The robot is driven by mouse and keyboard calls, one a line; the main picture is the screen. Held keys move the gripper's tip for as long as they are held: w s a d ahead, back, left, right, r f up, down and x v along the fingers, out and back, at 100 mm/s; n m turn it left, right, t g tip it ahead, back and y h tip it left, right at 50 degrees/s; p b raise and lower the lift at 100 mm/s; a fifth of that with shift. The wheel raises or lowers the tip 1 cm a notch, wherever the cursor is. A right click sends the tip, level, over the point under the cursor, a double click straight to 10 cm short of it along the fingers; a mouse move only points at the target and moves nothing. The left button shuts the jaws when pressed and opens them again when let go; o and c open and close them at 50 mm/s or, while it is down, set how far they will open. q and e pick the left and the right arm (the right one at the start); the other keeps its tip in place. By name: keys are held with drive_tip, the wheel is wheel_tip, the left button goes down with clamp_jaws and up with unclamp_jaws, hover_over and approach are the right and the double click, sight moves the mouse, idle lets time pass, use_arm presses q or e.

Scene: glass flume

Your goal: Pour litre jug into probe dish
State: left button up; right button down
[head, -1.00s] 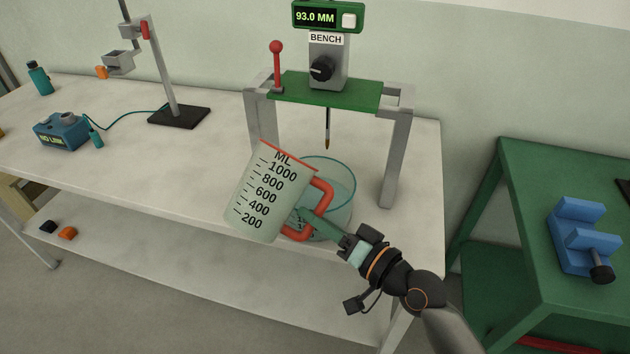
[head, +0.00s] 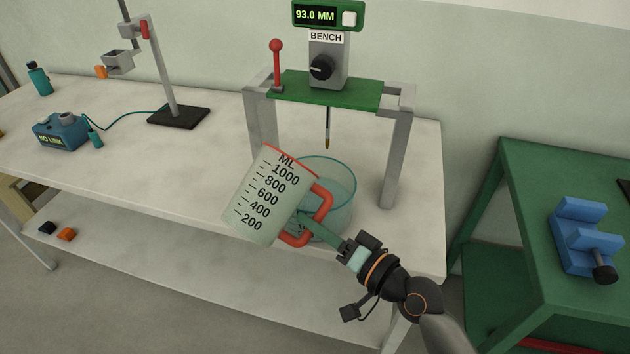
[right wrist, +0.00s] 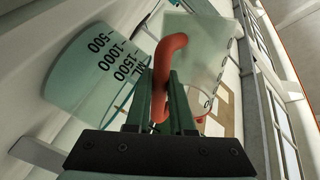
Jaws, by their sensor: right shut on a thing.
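The litre jug (head: 264,200) is a pale, see-through jug with black ML marks up to 1000, a red rim and a red handle. It is tilted with its top leaning to the right, held in front of the probe dish. My right gripper (head: 304,224) is shut on the red handle, which also shows between the fingers in the right wrist view (right wrist: 168,70). The probe dish (head: 340,190) is a round glass vessel under the probe (head: 327,130); its own ML marks show in the right wrist view (right wrist: 95,75). The jug hides its left part. My left gripper is not in view.
A green-topped bench frame (head: 330,92) with grey legs stands over the dish, its display reading 93.0 MM. A red-knobbed lever (head: 277,65) stands at its left. A clamp stand (head: 170,80) and blue box (head: 60,130) are farther left. The table front left is clear.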

drive_tip(key=shift+s+a+r+m+p, duration=0.2)
drive_tip(key=shift+r+m+p, duration=0.35)
drive_tip(key=shift+m+p, duration=0.3)
idle(4.2)
drive_tip(key=shift+d+f+n+b, duration=0.1)
drive_tip(key=shift+f+n+b, duration=0.25)
drive_tip(key=shift+f+b, duration=0.25)
drive_tip(key=n, duration=0.1)
drive_tip(key=r+n, duration=0.1)
drive_tip(key=w+r+n, duration=0.1)
drive_tip(key=shift+d+r+p, duration=0.2)
drive_tip(key=shift+d+p, duration=0.15)
drive_tip(key=shift+s+f, duration=0.1)
drive_tip(key=shift+f, duration=0.1)
drive_tip(key=shift+n+b, duration=0.45)
drive_tip(key=shift+n, duration=0.15)
drive_tip(key=f+n, duration=0.1)
drive_tip(key=n+b, duration=0.1)
drive_tip(key=f+n+b, duration=0.1)
drive_tip(key=n, duration=0.1)
drive_tip(key=shift+s+a+f+t, duration=0.3)
drive_tip(key=shift+s+a, duration=0.05)
drive_tip(key=shift+a, duration=0.05)
drive_tip(key=n, duration=0.1)
drive_tip(key=f+n+b, duration=0.1)
drive_tip(key=n, duration=0.1)
drive_tip(key=shift+s+a+f, duration=0.2)
drive_tip(key=shift+a+f, duration=0.05)
drive_tip(key=shift+f, duration=0.2)
